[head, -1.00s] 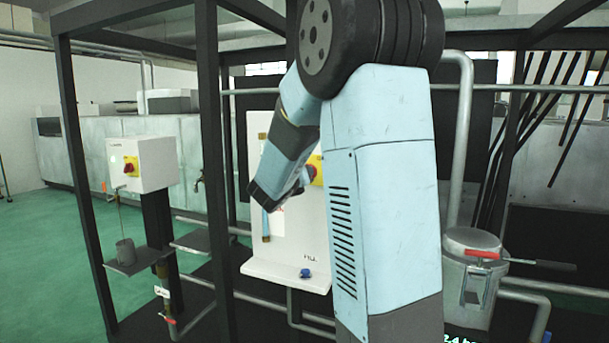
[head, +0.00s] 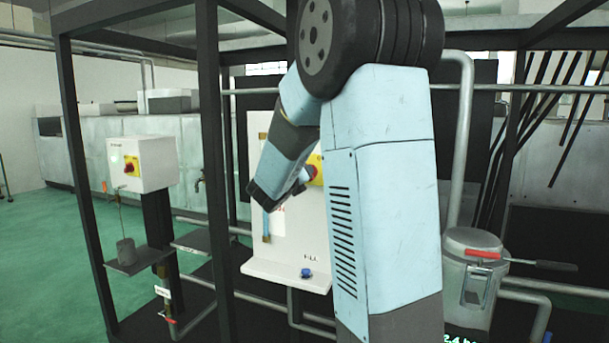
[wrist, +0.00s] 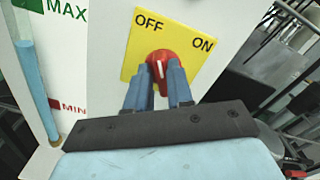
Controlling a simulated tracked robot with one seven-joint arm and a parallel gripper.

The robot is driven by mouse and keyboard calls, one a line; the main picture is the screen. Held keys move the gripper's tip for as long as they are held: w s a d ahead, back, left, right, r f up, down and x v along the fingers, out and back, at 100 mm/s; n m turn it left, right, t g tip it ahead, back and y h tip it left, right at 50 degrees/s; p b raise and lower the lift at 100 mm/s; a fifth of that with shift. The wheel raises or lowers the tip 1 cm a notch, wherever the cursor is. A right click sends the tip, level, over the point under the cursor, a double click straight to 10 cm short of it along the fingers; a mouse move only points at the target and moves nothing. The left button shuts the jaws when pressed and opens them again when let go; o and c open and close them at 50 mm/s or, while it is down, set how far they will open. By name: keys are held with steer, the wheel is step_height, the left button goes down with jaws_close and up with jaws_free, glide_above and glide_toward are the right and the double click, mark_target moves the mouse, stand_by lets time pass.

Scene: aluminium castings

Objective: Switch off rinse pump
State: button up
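In the wrist view a red rotary knob (wrist: 159,62) sits on a yellow plate (wrist: 134,48) marked OFF at left and ON at right. The knob's white mark points up and slightly left, towards the OFF side. The blue fingers of my gripper (wrist: 161,78) stand on both sides of the knob's grip and look closed against it; the contact itself is partly hidden. In the head view the yellow plate (head: 318,172) and a bit of red show on a white panel (head: 290,240), mostly hidden behind my arm. No pump name is readable.
A level tube (wrist: 38,85) with MAX and MIN marks is left of the knob. A blue FILL button (head: 306,273) is low on the panel. Another red-yellow switch (head: 131,166) is on a white box at left. Dark frame posts (head: 213,150) and a lidded metal pot (head: 472,270) flank the panel.

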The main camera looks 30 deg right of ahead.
steer(key=o, duration=0.4)
steer(key=shift+c, duration=0.2)
steer(key=shift+s, duration=0.1)
steer(key=v, duration=1.3)
steer(key=shift+s+a, duration=0.15)
steer(key=shift+a, duration=0.15)
steer(key=shift+f, duration=0.1)
